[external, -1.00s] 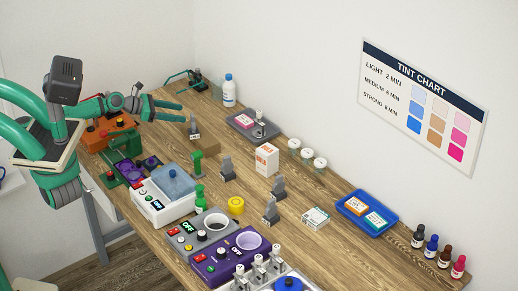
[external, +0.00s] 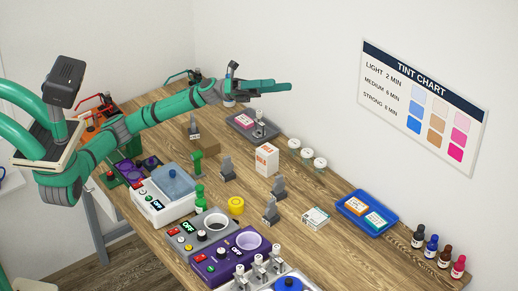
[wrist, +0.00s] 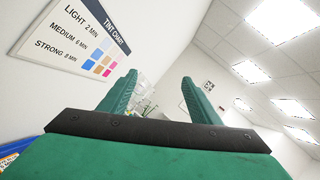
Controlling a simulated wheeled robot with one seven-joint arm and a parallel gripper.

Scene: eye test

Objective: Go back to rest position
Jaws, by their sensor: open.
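My gripper (external: 277,87) is raised above the back part of the table in the external view, its fingers pointing right toward the wall. In the wrist view its two green fingers (wrist: 160,92) stand apart with nothing between them, so it is open and empty. My green arm stretches out from the left across the table's back end. It hides most of the white bottle there.
The wooden table (external: 330,181) holds a grey tray (external: 236,126), a white and orange box (external: 267,158), several lidded jars (external: 307,159), a blue tray (external: 347,210) and devices along its near edge. A tint chart (external: 425,108) hangs on the wall.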

